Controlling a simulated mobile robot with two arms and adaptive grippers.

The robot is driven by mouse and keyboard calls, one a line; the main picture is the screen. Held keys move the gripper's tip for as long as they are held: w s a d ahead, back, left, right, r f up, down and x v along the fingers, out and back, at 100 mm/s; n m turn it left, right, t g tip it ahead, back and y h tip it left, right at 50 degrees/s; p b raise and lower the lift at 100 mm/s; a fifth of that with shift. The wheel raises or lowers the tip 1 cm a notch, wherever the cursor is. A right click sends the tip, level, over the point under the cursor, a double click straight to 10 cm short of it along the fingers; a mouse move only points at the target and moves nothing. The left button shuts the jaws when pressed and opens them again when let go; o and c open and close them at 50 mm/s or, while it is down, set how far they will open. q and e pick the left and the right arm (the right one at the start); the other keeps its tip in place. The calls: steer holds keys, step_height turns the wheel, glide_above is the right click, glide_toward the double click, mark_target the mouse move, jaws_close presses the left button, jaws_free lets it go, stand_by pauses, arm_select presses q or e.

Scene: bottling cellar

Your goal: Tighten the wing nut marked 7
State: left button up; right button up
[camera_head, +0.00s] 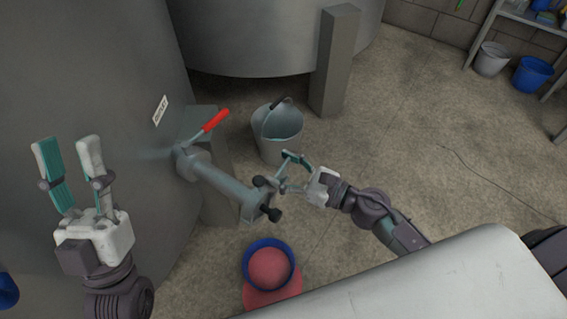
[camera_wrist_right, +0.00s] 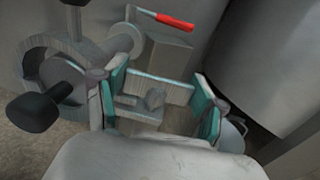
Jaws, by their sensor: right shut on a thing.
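A grey pipe fitting (camera_head: 222,182) juts from the tank, with a red-handled lever (camera_head: 215,121) near its root and black knobs (camera_head: 269,214) at its outer end. My right gripper (camera_head: 277,172) is at that outer end. The right wrist view shows its teal pads on either side of a grey metal bar with a small central nut, which I take as the wing nut (camera_wrist_right: 157,89); the gripper is shut on it. No number 7 is readable. A black knob (camera_wrist_right: 36,111) also shows there, left of the pads. My left gripper (camera_head: 65,150) is open and empty beside the tank.
A metal bucket (camera_head: 277,133) stands behind the fitting. A grey post (camera_head: 334,60) stands behind the bucket. Open floor lies to the right, with a thin cable (camera_head: 497,184).

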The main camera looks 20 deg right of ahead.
arm_select(q)
steer(key=shift+w+d+f+g+y, duration=0.15)
steer(key=shift+w+f+g, duration=0.25)
steer(key=shift+w, duration=0.2)
steer(key=shift+w+d+f+g+y, duration=0.15)
steer(key=shift+w+f+g, duration=0.15)
steer(key=shift+w+g, duration=0.25)
arm_select(e)
steer(key=shift+m+t+h, duration=0.6)
steer(key=shift+h, duration=0.1)
arm_select(q)
steer(key=shift+a, duration=0.1)
arm_select(e)
steer(key=o, duration=1.2)
steer(key=shift+a, duration=0.1)
steer(key=shift+c, duration=0.2)
arm_select(q)
steer(key=shift+w, duration=0.15)
arm_select(e)
steer(key=shift+s+f, duration=0.1)
steer(key=shift+s, duration=0.05)
steer(key=shift+s+d, duration=0.2)
steer(key=shift+s, duration=0.05)
steer(key=v, duration=0.7)
steer(key=shift+d, duration=0.25)
steer(key=shift+w, duration=0.1)
